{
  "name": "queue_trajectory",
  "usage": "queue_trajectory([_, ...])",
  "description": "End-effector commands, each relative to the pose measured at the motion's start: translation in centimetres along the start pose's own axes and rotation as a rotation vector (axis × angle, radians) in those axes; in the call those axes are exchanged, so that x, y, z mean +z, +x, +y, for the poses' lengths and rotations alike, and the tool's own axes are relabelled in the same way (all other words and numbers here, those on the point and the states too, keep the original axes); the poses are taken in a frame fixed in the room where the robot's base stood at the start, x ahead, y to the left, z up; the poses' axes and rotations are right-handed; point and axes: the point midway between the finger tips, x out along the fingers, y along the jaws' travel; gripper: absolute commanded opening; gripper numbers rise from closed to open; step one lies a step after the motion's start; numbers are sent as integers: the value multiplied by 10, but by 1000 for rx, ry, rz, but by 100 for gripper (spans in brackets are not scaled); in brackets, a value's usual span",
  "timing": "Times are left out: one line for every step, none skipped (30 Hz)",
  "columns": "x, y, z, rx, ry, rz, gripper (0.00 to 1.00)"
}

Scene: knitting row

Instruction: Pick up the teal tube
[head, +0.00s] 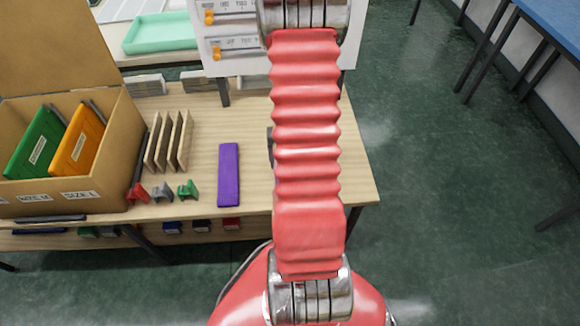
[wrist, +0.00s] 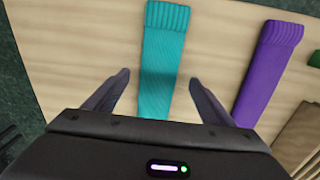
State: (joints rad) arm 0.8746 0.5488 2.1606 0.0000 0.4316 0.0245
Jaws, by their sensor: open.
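The teal tube (wrist: 165,55) is a ribbed knitted piece lying flat on the pale wooden table in the wrist view, with its cuffed end at the top of the picture. My gripper (wrist: 160,76) is open, its two dark fingers apart on either side of the tube's line. The tube's lower end runs down behind the gripper body and is hidden there. I cannot tell how far above the tube the fingers are. In the head view my red arm covers the place of the teal tube.
A purple tube (head: 228,175) lies left of my arm and shows in the wrist view (wrist: 268,65). Further left are upright wooden boards (head: 168,140), small coloured clips (head: 162,191) and a cardboard box (head: 120,150) holding green and orange folders. A white panel (head: 235,40) stands behind.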

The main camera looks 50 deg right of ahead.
Motion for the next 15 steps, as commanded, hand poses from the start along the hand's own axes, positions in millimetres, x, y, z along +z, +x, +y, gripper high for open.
queue_trajectory([1, 6, 0, 0, 0, -3, 77])
queue_trajectory([1, 10, 1, 0, 0, -4, 77])
queue_trajectory([0, 14, 1, 0, 0, -3, 77])
queue_trajectory([0, 18, 1, 0, 0, -3, 77])
queue_trajectory([0, 21, 2, 0, 0, -4, 77])
queue_trajectory([0, 26, 2, 0, 0, -4, 77])
queue_trajectory([0, 28, 1, 0, 0, -3, 77])
queue_trajectory([0, 31, 1, 0, 0, -2, 77])
queue_trajectory([0, 35, 1, 0, 0, -2, 77])
queue_trajectory([0, 36, 1, 0, 0, -2, 77])
queue_trajectory([-1, 38, 1, 0, 0, -2, 77])
queue_trajectory([-1, 39, 1, 1, 0, -1, 77])
queue_trajectory([-1, 40, 1, 1, 0, -1, 77])
queue_trajectory([-1, 40, 1, 1, 0, 0, 77])
queue_trajectory([-1, 40, 1, 1, -1, 0, 77])
